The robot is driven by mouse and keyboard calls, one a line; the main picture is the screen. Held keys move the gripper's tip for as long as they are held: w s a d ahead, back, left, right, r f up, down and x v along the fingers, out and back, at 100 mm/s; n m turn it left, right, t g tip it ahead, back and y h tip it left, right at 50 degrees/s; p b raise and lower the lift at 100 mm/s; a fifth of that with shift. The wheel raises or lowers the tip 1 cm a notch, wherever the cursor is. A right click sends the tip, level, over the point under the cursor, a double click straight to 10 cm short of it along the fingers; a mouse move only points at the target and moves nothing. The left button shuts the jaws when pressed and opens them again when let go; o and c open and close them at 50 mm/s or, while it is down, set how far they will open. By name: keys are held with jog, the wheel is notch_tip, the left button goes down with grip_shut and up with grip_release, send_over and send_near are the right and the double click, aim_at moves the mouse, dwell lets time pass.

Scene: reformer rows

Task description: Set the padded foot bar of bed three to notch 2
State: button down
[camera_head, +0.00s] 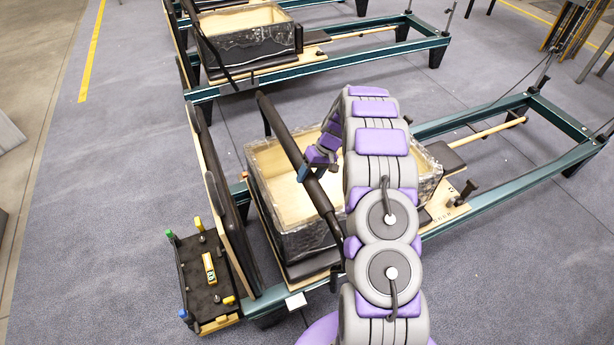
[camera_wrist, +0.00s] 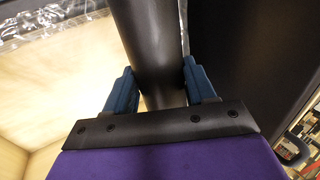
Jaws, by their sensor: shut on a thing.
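The padded foot bar (camera_head: 284,136) is a long black tube that slants across the near end of the nearer reformer bed (camera_head: 480,204). My gripper (camera_head: 311,168) is at about the middle of this bar. In the wrist view, the blue fingers of my gripper (camera_wrist: 158,72) sit on both sides of the dark bar (camera_wrist: 147,35), shut on it. The lower end of the bar is partly hidden behind my arm. The notches cannot be made out, and no bed number is readable.
An open box (camera_head: 290,243) with clear wrapping stands on the bed beneath the bar. A dark upright board (camera_head: 232,215) stands left of it. A small tray (camera_head: 188,262) with a yellow tool (camera_head: 209,268) is at lower left. Another reformer (camera_head: 300,68) stands behind, with floor between.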

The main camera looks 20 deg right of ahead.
jog(key=shift+c, duration=1.9)
grip_release()
jog(key=p+v, duration=0.3)
jog(key=v, duration=1.4)
jog(key=shift+d, duration=0.15)
jog(key=s+a+r+g+h, duration=0.2)
jog(key=s+a+r, duration=1.2)
jog(key=s+a, duration=0.3)
jog(key=s+a+h, duration=0.1)
jog(key=s+a, duration=0.1)
jog(key=s, duration=1.1)
jog(key=s+a+h, duration=0.2)
jog(key=s+a, duration=0.1)
jog(key=s, duration=1)
jog(key=shift+a+f, duration=0.2)
jog(key=shift+f, duration=0.15)
